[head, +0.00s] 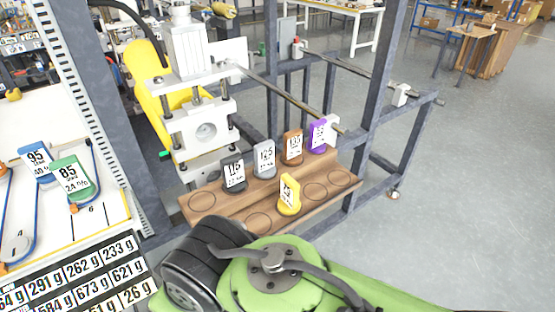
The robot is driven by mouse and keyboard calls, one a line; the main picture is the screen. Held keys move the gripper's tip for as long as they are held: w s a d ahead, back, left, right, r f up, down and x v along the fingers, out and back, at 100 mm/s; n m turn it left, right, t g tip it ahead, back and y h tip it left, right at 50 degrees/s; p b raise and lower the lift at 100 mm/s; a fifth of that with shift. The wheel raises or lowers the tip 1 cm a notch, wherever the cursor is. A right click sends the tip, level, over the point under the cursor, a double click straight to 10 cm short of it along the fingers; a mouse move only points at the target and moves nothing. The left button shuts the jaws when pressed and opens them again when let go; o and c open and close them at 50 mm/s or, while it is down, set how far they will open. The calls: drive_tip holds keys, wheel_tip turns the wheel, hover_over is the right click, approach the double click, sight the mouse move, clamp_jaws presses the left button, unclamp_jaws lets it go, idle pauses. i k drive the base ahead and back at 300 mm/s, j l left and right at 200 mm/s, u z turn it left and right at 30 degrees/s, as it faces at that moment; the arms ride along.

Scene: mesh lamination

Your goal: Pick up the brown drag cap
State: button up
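The brown drag cap (293,147) stands upright in the back row of the wooden rack (262,223), with a white label that seems to read 135. A grey cap (264,157) stands to its left and a purple cap (321,135) to its right. A black cap (233,172) labelled 115 stands at the left of the same row. A yellow cap (288,195) stands alone in the front row. My green arm fills the bottom middle, in front of the rack. My gripper is not in view.
A metal press (205,130) and dark frame posts (384,70) stand behind and beside the rack. Blue (37,160) and green (71,181) caps sit on a white board at left. Several front-row circles are empty.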

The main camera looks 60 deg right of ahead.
sight(291, 155)
drive_tip(key=z, duration=1.9)
